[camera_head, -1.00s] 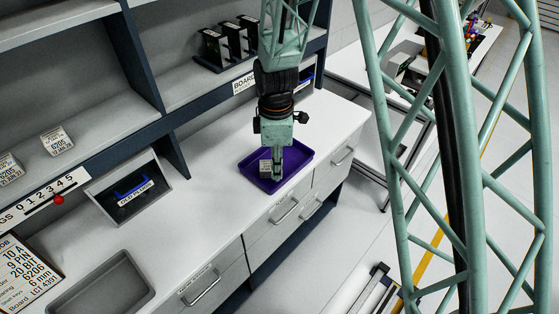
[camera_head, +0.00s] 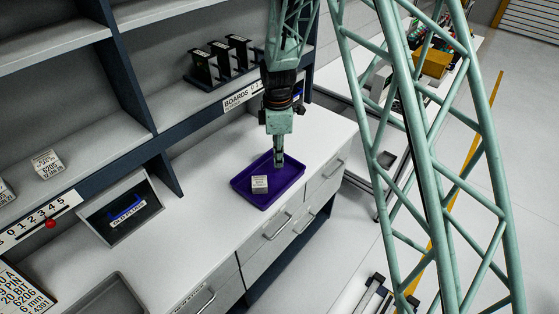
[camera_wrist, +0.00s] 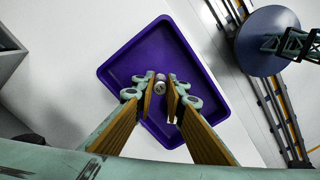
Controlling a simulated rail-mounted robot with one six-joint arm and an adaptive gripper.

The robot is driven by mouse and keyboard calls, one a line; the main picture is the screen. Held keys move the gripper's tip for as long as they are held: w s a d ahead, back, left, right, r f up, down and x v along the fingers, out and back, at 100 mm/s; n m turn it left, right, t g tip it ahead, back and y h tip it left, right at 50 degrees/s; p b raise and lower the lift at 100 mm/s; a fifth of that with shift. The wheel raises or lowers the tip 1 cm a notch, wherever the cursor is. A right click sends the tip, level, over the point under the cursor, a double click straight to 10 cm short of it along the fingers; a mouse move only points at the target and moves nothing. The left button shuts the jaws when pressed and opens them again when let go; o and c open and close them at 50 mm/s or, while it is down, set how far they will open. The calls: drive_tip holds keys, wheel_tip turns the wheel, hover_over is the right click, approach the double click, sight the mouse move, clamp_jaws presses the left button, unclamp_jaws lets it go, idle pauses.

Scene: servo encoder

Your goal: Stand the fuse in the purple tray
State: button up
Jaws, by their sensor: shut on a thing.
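The purple tray (camera_head: 292,190) lies on the white worktop near its right end. It also shows in the wrist view (camera_wrist: 205,85). A small white printed box (camera_head: 260,184) sits in the tray. My gripper (camera_head: 279,163) points down over the back right part of the tray, beyond the box. In the wrist view my gripper (camera_wrist: 162,90) has its orange-padded fingers close together around a small metallic-ended cylinder, the fuse (camera_wrist: 160,86). Whether the fuse touches the tray floor cannot be told. The fuse is not discernible in the head view.
A grey tray (camera_head: 105,297) stands at the front left. Upright black boards (camera_head: 222,62) stand on the shelf above. The worktop between the grey and purple trays is clear.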

drive_tip(key=shift+w+d+f, duration=0.1)
drive_tip(key=shift+w+d, duration=0.05)
drive_tip(key=shift+w, duration=0.4)
drive_tip(key=shift+w+d, duration=0.1)
drive_tip(key=shift+w, duration=0.45)
drive_tip(key=shift+f, duration=1.75)
drive_tip(key=shift+f, duration=0.15)
drive_tip(key=o, duration=0.8)
drive_tip(key=shift+o, duration=0.2)
